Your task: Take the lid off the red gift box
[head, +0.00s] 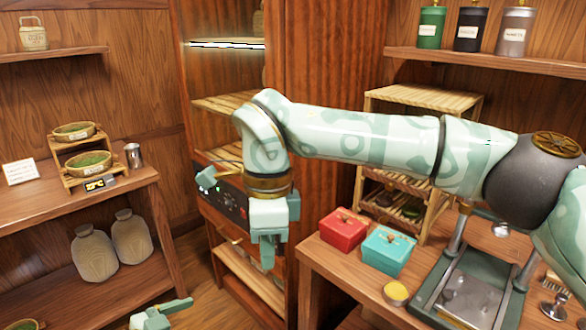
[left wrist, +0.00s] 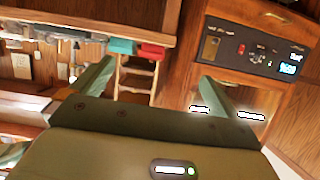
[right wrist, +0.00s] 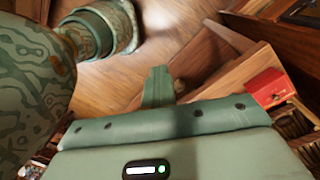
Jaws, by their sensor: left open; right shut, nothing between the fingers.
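The red gift box (head: 343,232) stands on the wooden counter with its lid on and a small gold fitting on top. It also shows at the right of the right wrist view (right wrist: 268,88) and, small, in the left wrist view (left wrist: 152,51). My right gripper (head: 268,255) hangs left of the box, beyond the counter's edge, apart from it; it is shut and empty, and shows in the right wrist view (right wrist: 158,85). My left gripper (head: 165,312) is low at the bottom of the head view, far from the box; its fingers are spread and empty in the left wrist view (left wrist: 152,82).
A teal box (head: 388,251) stands close to the right of the red one. A small yellow-topped bowl (head: 396,293) and a draining tray (head: 430,305) are nearer. A slatted wooden rack (head: 437,205) stands behind the boxes. Left of the counter is a cabinet with a control panel (left wrist: 250,48).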

